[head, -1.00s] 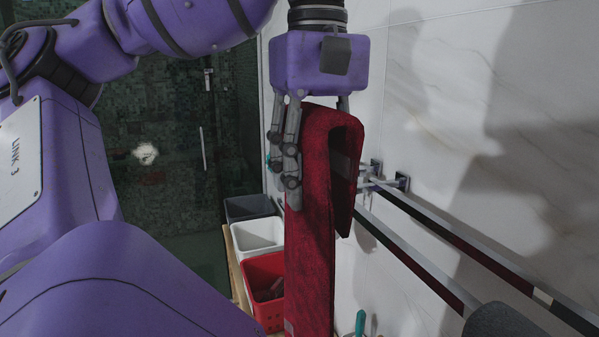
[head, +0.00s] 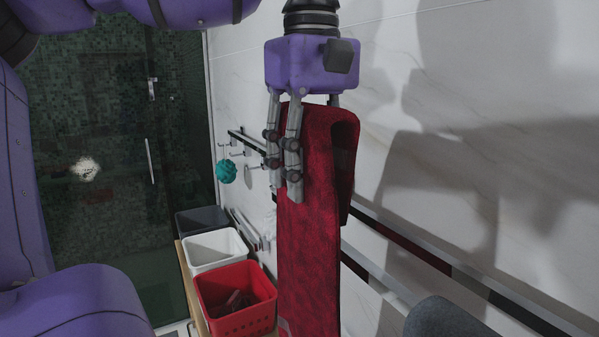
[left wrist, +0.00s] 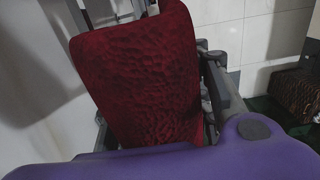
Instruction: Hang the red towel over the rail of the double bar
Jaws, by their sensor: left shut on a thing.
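The red towel (head: 308,225) is folded over at its top and hangs down from my left gripper (head: 287,175), which is shut on it. A long part hangs nearer me and a shorter flap (head: 347,170) hangs on the right. The towel also fills the middle of the left wrist view (left wrist: 145,75). The double bar (head: 440,266) runs along the white wall at the right, with two rails. The towel hides its far end in the head view, and I cannot tell whether they touch. My right gripper is not in view.
A red basket (head: 237,322), a white bin (head: 215,249) and a dark grey bin (head: 200,220) stand in a row left of the towel. A teal sponge ball (head: 226,171) hangs by the wall hooks. A dark grey rounded thing (head: 449,316) is at the lower right.

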